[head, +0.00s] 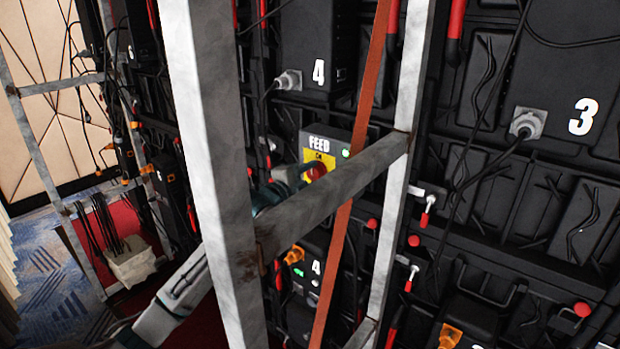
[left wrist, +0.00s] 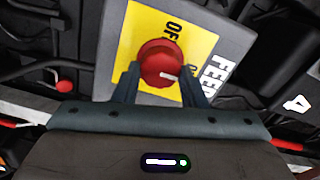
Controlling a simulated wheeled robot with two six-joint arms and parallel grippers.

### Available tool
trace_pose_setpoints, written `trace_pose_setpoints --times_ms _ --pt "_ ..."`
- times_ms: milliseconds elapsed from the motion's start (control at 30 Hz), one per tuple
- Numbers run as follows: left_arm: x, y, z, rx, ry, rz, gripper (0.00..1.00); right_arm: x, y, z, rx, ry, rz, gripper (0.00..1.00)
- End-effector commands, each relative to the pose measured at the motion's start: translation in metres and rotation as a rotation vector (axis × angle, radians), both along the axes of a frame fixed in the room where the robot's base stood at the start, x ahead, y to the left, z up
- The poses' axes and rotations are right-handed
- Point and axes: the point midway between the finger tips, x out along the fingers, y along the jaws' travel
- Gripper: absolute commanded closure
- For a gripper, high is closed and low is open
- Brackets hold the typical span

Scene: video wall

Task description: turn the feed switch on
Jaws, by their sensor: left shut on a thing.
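In the left wrist view, my left gripper (left wrist: 160,82) is shut on the red knob (left wrist: 158,58), one finger on each side. The knob's white mark points toward the FEED lettering (left wrist: 215,75). Small lettering reading ON shows above the knob in the head view. My right gripper is out of view.
A pale metal upright (head: 210,130) and a slanting crossbar (head: 330,195) stand close in front of the switch and my left arm. An orange strap (head: 367,90) runs down beside the box. Black panels with cables and plugs (head: 525,123) fill the right.

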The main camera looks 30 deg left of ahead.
Motion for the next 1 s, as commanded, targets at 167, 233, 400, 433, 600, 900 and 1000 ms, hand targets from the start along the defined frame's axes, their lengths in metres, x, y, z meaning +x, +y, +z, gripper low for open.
trace_pose_setpoints --times_ms 167,233,400,433,600,900,1000 --pt "0.0000 -0.0001 -0.0004 0.017 0.000 0.000 0.85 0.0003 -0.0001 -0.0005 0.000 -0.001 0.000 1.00" --pt "-0.0001 -0.0001 -0.0004 0.019 -0.001 0.000 0.85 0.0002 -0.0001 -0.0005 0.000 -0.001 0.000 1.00" --pt "-0.0001 0.0000 -0.0004 0.020 -0.001 0.000 0.85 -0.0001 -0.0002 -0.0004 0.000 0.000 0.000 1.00" --pt "-0.0001 0.0000 -0.0004 0.020 -0.001 0.000 0.85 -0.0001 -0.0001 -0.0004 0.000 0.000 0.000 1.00" --pt "-0.0001 0.0000 -0.0005 0.019 -0.001 0.000 0.45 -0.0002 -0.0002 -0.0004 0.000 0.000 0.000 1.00" --pt "-0.0004 0.0000 -0.0003 0.018 -0.001 0.000 0.40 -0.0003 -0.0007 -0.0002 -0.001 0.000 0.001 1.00" --pt "-0.0039 0.0008 -0.0004 0.021 0.000 0.002 0.40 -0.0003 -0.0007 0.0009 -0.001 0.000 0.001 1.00"
